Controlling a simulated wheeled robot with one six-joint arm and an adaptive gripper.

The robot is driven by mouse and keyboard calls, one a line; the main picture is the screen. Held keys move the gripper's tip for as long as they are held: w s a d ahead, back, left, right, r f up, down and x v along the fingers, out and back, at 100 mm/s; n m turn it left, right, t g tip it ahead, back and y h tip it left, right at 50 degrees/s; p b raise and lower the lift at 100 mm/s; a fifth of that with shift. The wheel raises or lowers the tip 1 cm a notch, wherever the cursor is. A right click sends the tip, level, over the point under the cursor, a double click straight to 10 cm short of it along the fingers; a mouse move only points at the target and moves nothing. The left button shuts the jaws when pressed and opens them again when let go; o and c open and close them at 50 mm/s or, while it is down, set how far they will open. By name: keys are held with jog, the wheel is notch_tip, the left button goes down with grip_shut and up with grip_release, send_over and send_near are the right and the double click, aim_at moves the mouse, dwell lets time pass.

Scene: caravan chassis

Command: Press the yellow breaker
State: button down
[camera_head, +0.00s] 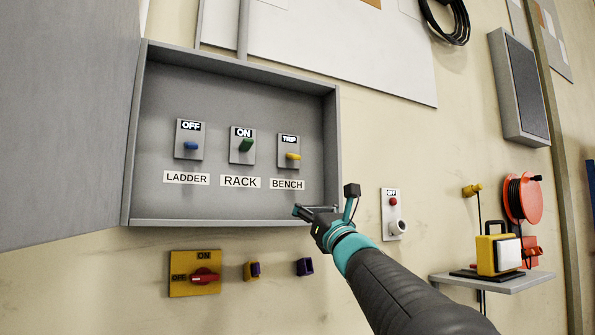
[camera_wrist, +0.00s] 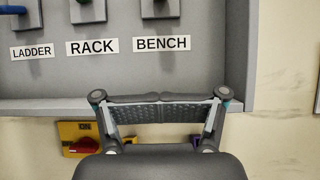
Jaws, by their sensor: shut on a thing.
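The yellow breaker lever (camera_head: 293,156) sits on a small grey plate marked TRIP, above the BENCH label (camera_head: 287,185), at the right of the grey wall box. In the wrist view, the lower part of that plate (camera_wrist: 160,14) shows at the top edge above the BENCH label (camera_wrist: 162,43); I cannot make out the lever there. My gripper (camera_head: 299,210) is at the box's lower right edge, below and apart from the lever. In the wrist view my gripper (camera_wrist: 158,108) is shut; a dark textured piece spans its fingers, and I cannot tell what it is.
A blue breaker (camera_head: 191,146) marked OFF and a green breaker (camera_head: 246,145) marked ON are to the left. The box's lower rim (camera_head: 215,222) sticks out. A red rotary switch (camera_head: 203,276) on yellow is below. A shelf (camera_head: 520,283) is at right.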

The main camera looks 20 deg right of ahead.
aim_at(293, 156)
jog(key=x, duration=0.8)
jog(key=shift+a+r, duration=0.1)
jog(key=r, duration=0.1)
jog(key=r+p, duration=0.2)
jog(key=shift+s+r, duration=0.1)
jog(key=shift+s, duration=0.15)
jog(key=shift+s+r, duration=0.15)
jog(key=shift+r, duration=0.25)
